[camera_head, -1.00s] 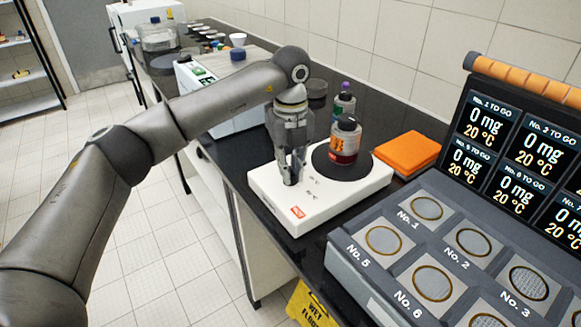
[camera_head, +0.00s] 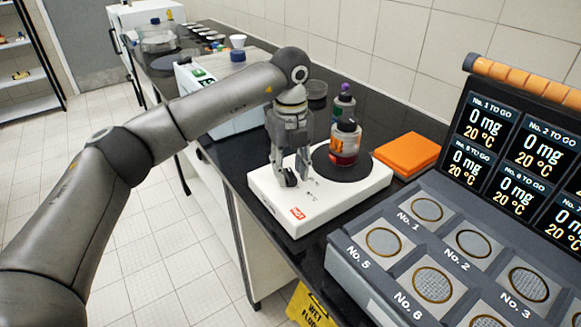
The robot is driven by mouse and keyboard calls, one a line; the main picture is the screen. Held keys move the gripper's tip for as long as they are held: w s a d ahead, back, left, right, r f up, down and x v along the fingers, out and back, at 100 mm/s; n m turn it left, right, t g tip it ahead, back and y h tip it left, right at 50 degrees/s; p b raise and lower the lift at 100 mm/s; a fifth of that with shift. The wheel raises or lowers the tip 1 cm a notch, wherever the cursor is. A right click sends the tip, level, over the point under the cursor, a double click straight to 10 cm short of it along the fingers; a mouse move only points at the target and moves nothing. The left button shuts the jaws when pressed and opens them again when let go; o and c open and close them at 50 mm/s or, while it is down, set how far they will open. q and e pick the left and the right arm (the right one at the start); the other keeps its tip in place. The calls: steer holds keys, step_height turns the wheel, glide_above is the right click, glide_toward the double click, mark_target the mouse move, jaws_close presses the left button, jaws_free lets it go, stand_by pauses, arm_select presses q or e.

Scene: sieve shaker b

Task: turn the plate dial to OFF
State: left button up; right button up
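The hot plate (camera_head: 335,204) is a white box with a round dark top plate (camera_head: 352,172) on the black bench. A bottle with red liquid (camera_head: 345,145) and a black cap stands on the top plate. My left gripper (camera_head: 296,176) points down at the white unit's front left part, beside the top plate. Its fingers are at or just above the surface. The plate dial cannot be made out; the fingers cover that area. Whether they grip anything cannot be told. My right gripper is not in view.
A dark bottle with a purple top (camera_head: 343,104) stands behind the unit. An orange pad (camera_head: 407,152) lies right of it. A grey sieve station (camera_head: 450,245) with weight screens fills the right. A yellow wet-floor sign (camera_head: 311,306) stands below the bench edge.

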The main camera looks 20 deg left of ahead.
mark_target(290, 172)
arm_select(q)
steer(key=shift+r, duration=0.1)
step_height(290, 172, up, 12)
stand_by(0.4)
